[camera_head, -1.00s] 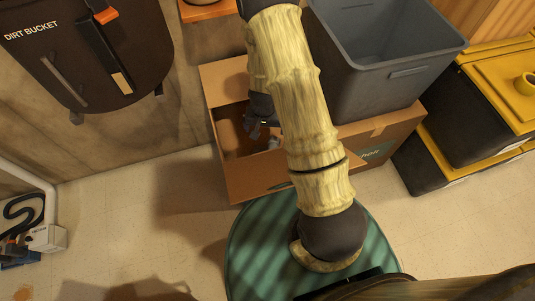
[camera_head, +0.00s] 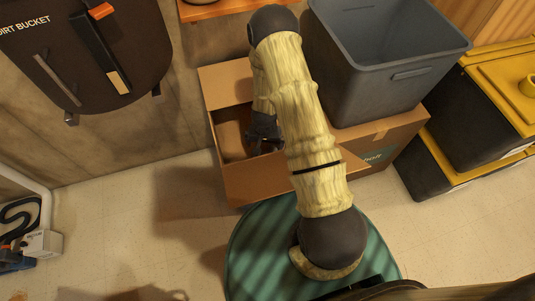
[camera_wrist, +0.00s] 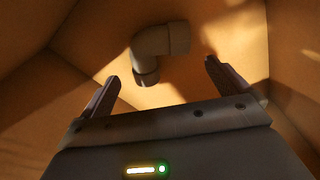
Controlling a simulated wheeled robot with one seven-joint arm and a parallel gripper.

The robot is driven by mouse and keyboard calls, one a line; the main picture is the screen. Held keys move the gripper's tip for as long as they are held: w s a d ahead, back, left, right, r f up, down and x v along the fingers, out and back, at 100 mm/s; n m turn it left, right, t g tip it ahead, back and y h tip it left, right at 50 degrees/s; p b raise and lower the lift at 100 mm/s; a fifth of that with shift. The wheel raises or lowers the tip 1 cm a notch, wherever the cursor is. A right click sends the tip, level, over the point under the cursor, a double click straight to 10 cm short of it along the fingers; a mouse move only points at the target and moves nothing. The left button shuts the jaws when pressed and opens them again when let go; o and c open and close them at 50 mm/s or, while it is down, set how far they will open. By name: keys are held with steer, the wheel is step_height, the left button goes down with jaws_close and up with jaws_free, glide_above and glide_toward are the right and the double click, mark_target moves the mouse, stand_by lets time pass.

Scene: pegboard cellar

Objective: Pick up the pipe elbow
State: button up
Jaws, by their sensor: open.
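The pipe elbow (camera_wrist: 156,47) is a grey bent pipe with two wider ends. In the wrist view it lies on the floor inside a cardboard box (camera_head: 222,76), ahead of my gripper's fingertips and between their lines. My gripper (camera_wrist: 160,78) is open and empty, with a finger on each side and the elbow a little beyond them, apart from both. In the head view my gripper (camera_head: 262,145) is down inside the open left part of the box. The elbow is hidden there behind my arm and gripper.
A grey bin (camera_head: 385,65) stands on the right part of the box. Black cases with yellow lids (camera_head: 505,85) stand at the right. The box walls (camera_wrist: 293,45) rise close around my gripper. Floor at left (camera_head: 120,225) is clear.

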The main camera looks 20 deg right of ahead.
steer(key=shift+w+f, duration=0.15)
steer(key=shift+f, duration=0.75)
steer(key=shift+f, duration=0.1)
steer(key=f, duration=0.1)
steer(key=f+b, duration=0.1)
steer(key=f, duration=0.3)
steer(key=shift+w+d+b, duration=0.3)
steer(key=shift+d+b, duration=0.05)
steer(key=c, duration=0.8)
